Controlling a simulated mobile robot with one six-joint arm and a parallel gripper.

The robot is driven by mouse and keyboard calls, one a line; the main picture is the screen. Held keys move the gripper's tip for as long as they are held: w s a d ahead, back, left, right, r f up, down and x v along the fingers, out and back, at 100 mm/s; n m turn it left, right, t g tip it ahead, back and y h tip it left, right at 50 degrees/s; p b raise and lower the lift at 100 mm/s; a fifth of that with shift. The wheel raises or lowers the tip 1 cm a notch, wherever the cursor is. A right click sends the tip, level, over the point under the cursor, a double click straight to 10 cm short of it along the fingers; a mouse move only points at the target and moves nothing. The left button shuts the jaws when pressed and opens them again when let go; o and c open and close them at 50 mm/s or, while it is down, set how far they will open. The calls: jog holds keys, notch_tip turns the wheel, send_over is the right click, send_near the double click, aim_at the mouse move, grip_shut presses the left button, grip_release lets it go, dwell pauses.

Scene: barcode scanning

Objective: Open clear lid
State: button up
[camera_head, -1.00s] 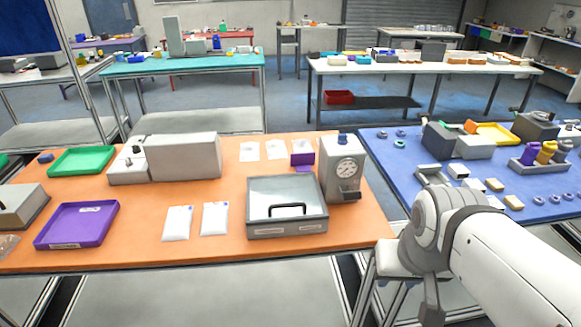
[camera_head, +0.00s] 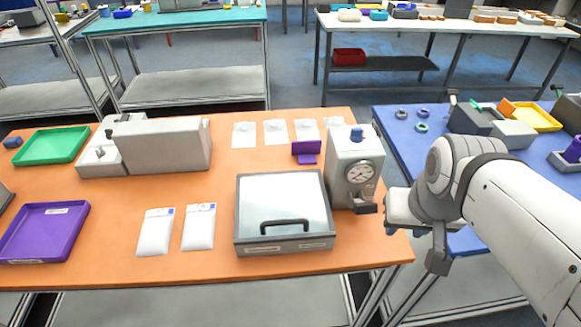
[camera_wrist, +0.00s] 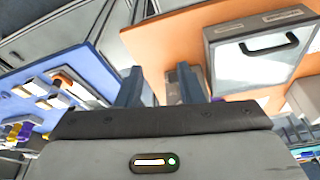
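A grey box with a clear lid (camera_head: 283,203) sits on the orange table, right of its middle. The lid is closed and has a black handle (camera_head: 284,225) on its front part. In the wrist view the box (camera_wrist: 258,58) appears at the upper right, with its black handle (camera_wrist: 270,45) in sight. My gripper (camera_wrist: 160,88) shows two dark fingers spread apart with nothing held between them. In the head view my arm is at the right, with its wrist beside the table's right edge, apart from the box. The fingers are not clearly visible in the head view.
A grey device with a dial (camera_head: 355,170) stands just right of the box. White packets (camera_head: 199,227) lie left of it. A purple tray (camera_head: 45,230), green tray (camera_head: 52,146) and grey machine (camera_head: 160,145) are further left. A blue table (camera_head: 410,150) is at the right.

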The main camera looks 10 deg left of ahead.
jog(key=n+g+b, duration=0.6)
jog(key=n+b, duration=0.4)
jog(key=n, duration=1.1)
send_over(283, 214)
jog(key=s, duration=0.3)
jog(key=w+x, duration=0.1)
jog(key=x, duration=0.7)
jog(key=d+x, duration=0.1)
jog(key=x, duration=0.2)
grip_shut()
